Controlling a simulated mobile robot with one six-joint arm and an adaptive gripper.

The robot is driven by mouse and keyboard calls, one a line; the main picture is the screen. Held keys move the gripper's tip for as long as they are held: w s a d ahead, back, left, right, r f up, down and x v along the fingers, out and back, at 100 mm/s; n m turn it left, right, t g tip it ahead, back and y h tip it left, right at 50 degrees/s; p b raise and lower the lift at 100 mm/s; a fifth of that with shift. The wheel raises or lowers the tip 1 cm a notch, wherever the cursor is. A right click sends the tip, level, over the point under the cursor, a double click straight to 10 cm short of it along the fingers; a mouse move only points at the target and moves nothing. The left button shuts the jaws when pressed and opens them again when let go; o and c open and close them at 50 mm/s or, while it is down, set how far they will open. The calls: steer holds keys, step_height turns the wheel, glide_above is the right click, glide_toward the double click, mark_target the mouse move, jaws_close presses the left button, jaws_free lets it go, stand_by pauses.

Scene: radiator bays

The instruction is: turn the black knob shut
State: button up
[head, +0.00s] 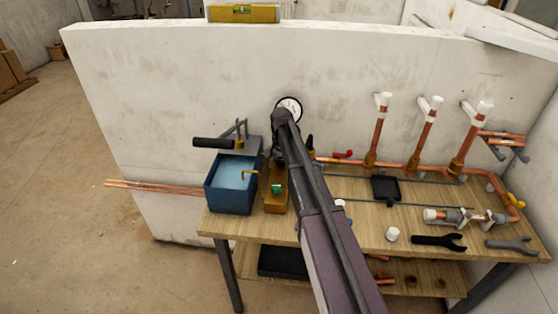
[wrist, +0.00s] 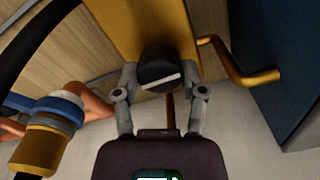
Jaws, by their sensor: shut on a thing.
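The black knob (wrist: 158,66) is round, with a white line on its face. In the wrist view the line lies nearly level, its right end a little higher. The knob sits in front of a yellow block (wrist: 135,25). My gripper (wrist: 160,80) has one grey finger on each side of the knob and is shut on it. In the head view my arm hides the knob and most of the gripper. The yellow block (head: 275,203) shows there on the bench, left of my arm, with a small green part on it.
A blue tank of water (head: 230,198) stands just left of the block, with a brass spout (wrist: 245,72) between them. A pressure gauge (head: 289,108) is behind my arm. Copper pipes (head: 380,130) and wrenches (head: 438,241) are to the right.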

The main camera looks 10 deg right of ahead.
steer(key=shift+a+m, duration=0.15)
steer(key=shift+m, duration=0.15)
steer(key=o, duration=1.2)
steer(key=shift+c, duration=0.2)
